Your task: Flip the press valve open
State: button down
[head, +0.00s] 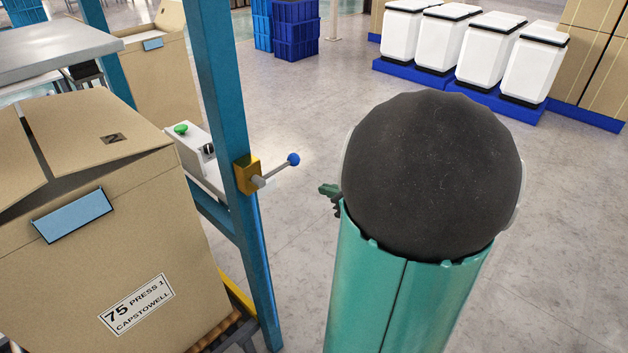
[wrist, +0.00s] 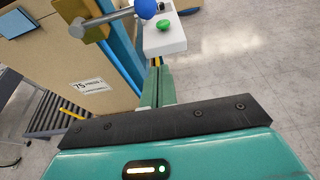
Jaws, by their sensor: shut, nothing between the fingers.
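The press valve is a yellow block (head: 247,174) on a blue post, with a grey lever (head: 270,172) sticking out to the right and slightly up, ending in a blue ball knob (head: 293,159). In the wrist view the yellow block (wrist: 91,22), lever (wrist: 110,16) and blue knob (wrist: 146,8) are at the top, cut by the frame edge. My gripper (wrist: 158,70) is shut and empty, its green fingers below the knob in that picture. In the head view only a small part of my gripper (head: 329,192) shows beside my arm, right of the knob and apart from it.
A white control box (head: 205,165) with a green button (head: 181,129) stands behind the blue post (head: 228,110). A large cardboard box (head: 100,240) fills the left on a roller conveyor (wrist: 48,115). White bins (head: 470,45) stand far back. The floor on the right is clear.

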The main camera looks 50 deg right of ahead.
aim_at(278, 169)
jog(key=w+r, duration=0.1)
jog(key=w, duration=0.8)
jog(key=shift+a, duration=0.3)
